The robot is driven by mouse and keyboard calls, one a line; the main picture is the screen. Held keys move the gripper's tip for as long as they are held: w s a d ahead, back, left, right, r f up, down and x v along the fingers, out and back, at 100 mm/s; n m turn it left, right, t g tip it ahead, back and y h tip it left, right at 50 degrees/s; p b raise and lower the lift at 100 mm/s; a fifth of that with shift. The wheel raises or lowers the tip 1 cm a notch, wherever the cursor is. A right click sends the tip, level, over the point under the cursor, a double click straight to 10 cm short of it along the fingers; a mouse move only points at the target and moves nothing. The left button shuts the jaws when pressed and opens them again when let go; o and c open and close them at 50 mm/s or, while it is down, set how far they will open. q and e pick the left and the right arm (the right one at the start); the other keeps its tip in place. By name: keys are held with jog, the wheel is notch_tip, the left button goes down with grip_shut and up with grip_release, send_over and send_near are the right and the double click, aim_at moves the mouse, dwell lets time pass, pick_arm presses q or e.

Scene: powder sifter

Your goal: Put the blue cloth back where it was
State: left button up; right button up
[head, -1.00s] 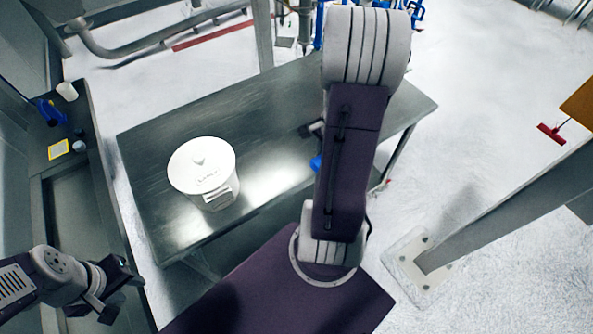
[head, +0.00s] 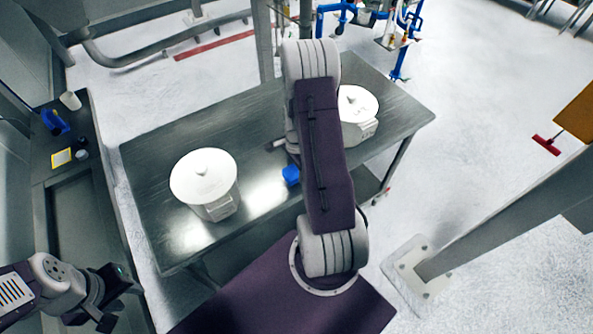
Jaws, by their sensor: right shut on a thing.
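The blue cloth (head: 291,176) shows as a small blue patch at the left edge of my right arm, over the metal table. My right gripper (head: 288,161) is mostly hidden behind its own arm. It is shut on the blue cloth, and I cannot tell how high the cloth is above the table top. My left gripper (head: 121,300) is at the lower left, off the table's front left corner, open and empty.
The metal table (head: 165,165) bears a white lidded container (head: 205,180) on the left and a second one (head: 357,110) at the right, partly behind my arm. A side counter (head: 70,195) at the left holds small items, including a yellow-edged card (head: 61,158).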

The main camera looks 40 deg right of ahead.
jog(key=shift+f, duration=0.6)
jog(key=shift+w+d+f, duration=0.1)
jog(key=shift+w+f, duration=0.1)
jog(key=shift+f, duration=0.05)
jog(key=shift+s+f, duration=0.1)
jog(key=o, duration=1.3)
